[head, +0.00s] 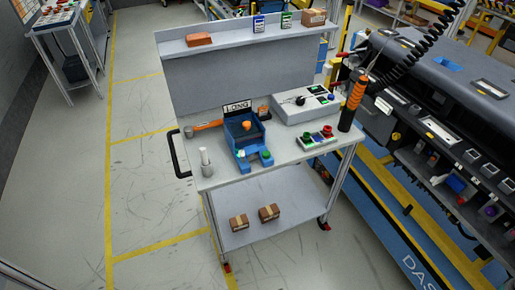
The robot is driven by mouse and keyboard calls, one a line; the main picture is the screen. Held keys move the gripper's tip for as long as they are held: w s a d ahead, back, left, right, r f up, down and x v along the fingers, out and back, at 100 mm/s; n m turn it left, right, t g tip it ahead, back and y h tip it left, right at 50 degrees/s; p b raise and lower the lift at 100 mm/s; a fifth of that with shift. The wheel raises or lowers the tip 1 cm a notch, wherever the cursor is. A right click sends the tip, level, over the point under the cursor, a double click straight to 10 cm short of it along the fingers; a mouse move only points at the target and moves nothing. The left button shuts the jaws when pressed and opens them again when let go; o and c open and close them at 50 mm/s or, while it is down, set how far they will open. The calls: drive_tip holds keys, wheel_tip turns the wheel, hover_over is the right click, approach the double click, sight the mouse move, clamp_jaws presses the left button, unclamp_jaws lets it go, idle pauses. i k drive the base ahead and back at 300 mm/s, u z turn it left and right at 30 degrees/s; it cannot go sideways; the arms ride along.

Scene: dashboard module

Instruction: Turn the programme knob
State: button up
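A grey control box (290,115) sits at the back right of the trolley's top. A small black knob-like part (300,101) is on its sloping face, likely the programme knob; its pointer setting is too small to read. My gripper is not in view.
A button box (317,138) with red and green buttons stands in front of the control box. An orange-handled tool (357,94) hangs on a coiled cable at the right, with a black holder (346,121) below.

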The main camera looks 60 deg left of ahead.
sight(300, 101)
drive_tip(key=u, duration=2.05)
